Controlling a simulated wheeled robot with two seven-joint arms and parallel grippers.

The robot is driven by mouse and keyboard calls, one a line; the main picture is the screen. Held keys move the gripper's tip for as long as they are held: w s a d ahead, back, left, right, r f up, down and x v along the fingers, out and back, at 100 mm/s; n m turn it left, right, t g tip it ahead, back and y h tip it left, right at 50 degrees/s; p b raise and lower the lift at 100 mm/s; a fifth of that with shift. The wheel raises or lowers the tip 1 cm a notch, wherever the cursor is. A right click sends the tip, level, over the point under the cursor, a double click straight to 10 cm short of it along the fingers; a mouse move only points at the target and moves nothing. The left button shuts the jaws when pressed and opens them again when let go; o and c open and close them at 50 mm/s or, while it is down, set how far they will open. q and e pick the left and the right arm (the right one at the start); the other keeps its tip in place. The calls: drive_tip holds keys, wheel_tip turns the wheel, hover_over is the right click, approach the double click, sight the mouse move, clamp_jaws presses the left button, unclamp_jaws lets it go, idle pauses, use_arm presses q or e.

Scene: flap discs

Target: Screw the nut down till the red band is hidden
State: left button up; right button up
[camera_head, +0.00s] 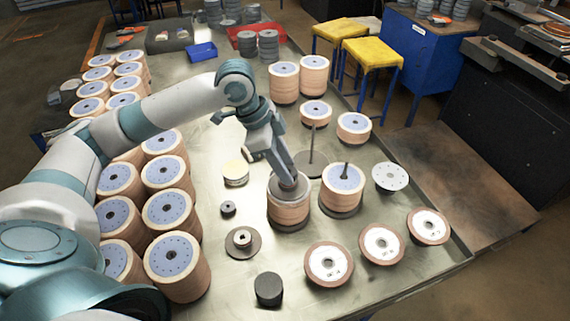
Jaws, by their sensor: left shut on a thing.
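My left gripper (289,183) points down onto the top of a stack of flap discs (288,212) near the middle of the table. It is shut on the nut at the top of that stack; its fingers and a dark grey round top piece hide most of the nut. I cannot make out a red band. The stack stands upright on a dark base. My right gripper does not show.
Beside it stands another disc stack (343,184) with a spindle sticking up, and behind is a bare spindle on a round base (311,163). Several disc stacks crowd the left. Loose discs (329,264), a black cylinder (268,289) and a flanged part (242,242) lie in front.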

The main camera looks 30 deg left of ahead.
use_arm(q)
drive_tip(key=shift+f, duration=0.2)
idle(0.7)
drive_tip(key=o, duration=1.1)
drive_tip(key=shift+a+r, duration=0.2)
drive_tip(key=shift+r, duration=0.25)
drive_tip(key=shift+b+v, duration=1.4)
drive_tip(key=shift+v, duration=6.8)
drive_tip(key=shift+c, duration=0.3)
